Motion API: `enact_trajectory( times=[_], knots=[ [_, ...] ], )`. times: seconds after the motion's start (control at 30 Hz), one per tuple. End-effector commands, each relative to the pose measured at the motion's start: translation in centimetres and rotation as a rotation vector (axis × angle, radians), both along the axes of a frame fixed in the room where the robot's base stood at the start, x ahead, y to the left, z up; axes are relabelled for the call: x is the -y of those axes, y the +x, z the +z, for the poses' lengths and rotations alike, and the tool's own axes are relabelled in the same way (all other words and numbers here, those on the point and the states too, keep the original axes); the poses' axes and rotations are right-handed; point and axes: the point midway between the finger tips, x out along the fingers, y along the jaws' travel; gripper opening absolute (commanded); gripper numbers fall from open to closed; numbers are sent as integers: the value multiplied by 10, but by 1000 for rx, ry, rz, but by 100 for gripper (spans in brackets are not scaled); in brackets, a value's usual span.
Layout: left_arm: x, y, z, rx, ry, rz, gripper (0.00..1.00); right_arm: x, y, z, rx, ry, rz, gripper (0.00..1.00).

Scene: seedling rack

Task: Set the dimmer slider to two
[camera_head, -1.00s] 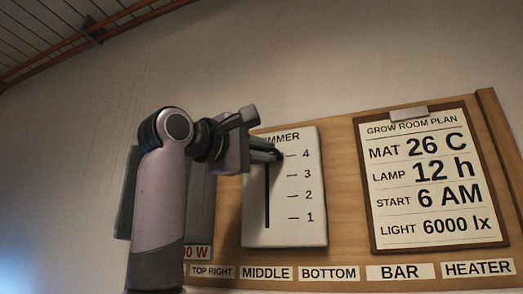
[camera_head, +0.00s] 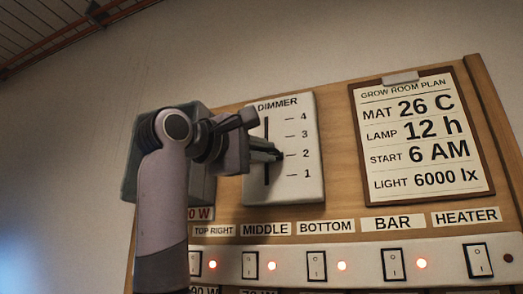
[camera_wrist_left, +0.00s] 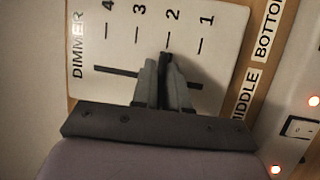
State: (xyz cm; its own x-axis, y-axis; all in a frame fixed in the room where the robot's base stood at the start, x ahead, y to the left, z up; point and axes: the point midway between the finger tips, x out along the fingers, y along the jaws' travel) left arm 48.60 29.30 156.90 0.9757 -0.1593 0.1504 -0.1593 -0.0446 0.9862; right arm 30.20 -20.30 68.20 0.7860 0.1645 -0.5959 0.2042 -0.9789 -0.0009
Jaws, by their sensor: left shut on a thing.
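The dimmer (camera_head: 297,188) is a white plate on the wooden board, with a dark vertical slot and marks 1 to 4 on its right. My left gripper (camera_head: 277,155) is in front of the slot, its fingertips level with the 2 mark. In the left wrist view the plate (camera_wrist_left: 215,65) appears turned sideways. There the left gripper (camera_wrist_left: 165,62) is shut on the dark slider knob (camera_wrist_left: 165,58), which lines up with the 2 dash. The fingers hide most of the knob. My right gripper is not in view.
A clipboard (camera_head: 422,188) headed "Grow room plan" hangs right of the dimmer. Below is a row of labelled rocker switches (camera_head: 316,265) with several lit red lamps. A grey box (camera_head: 199,190) stands behind my left arm.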

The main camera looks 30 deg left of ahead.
Motion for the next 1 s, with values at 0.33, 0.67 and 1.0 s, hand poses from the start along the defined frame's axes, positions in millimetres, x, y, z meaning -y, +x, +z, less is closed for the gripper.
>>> enact_trajectory(
  times=[0.33,0.67,1.0],
  knots=[
    [0,-1,2,4,-4,-3,35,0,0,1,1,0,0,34],
    [-1,-6,0,5,-3,-2,35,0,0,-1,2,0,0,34],
    [-9,-57,-8,6,-4,-2,35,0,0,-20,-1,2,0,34]
  ],
)
